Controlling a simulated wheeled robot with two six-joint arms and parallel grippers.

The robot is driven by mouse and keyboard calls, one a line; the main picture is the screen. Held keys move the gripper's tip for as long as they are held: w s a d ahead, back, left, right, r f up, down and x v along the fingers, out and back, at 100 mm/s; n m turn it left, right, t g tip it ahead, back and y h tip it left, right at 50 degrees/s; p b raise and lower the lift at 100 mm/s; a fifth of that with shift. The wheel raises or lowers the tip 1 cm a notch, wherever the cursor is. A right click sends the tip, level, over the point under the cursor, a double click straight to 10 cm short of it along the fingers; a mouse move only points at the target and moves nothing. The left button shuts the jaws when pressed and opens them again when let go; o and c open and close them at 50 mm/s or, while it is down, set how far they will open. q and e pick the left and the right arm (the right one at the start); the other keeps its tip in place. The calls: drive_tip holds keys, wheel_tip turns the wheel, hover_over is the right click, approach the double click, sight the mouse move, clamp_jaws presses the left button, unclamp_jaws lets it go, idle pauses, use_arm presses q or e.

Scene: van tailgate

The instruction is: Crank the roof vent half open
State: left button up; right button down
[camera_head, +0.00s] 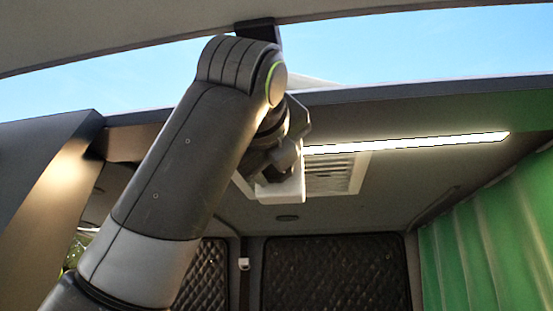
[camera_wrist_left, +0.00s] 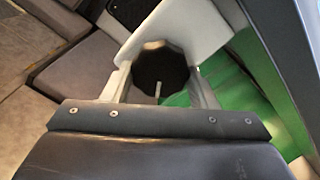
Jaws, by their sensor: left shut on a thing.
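The roof vent (camera_head: 345,178) is a pale square frame with slats, set in the ceiling in the head view. My left arm reaches up in front of it and hides its left part. My left gripper (camera_wrist_left: 162,85) is shut on a dark, scalloped round knob (camera_wrist_left: 160,70), with one pale finger on each side of it in the left wrist view. A small light mark shows at the knob's near edge. In the head view the knob is hidden behind my gripper and a white piece at its end. How far the vent is open cannot be told. My right gripper is out of view.
A lit strip (camera_head: 420,142) runs along the ceiling beside the vent. A green curtain (camera_head: 490,240) hangs at the right. Dark quilted panels (camera_head: 335,272) close the back. The raised tailgate edge (camera_head: 330,12) crosses the top. The space under the ceiling right of my arm is clear.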

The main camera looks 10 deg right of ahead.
use_arm(q)
drive_tip(key=o, duration=0.9)
drive_tip(key=shift+r, duration=0.2)
drive_tip(key=shift+o, duration=0.3)
drive_tip(key=shift+s+f, duration=0.15)
drive_tip(key=b+v, duration=0.6)
drive_tip(key=v, duration=1.1)
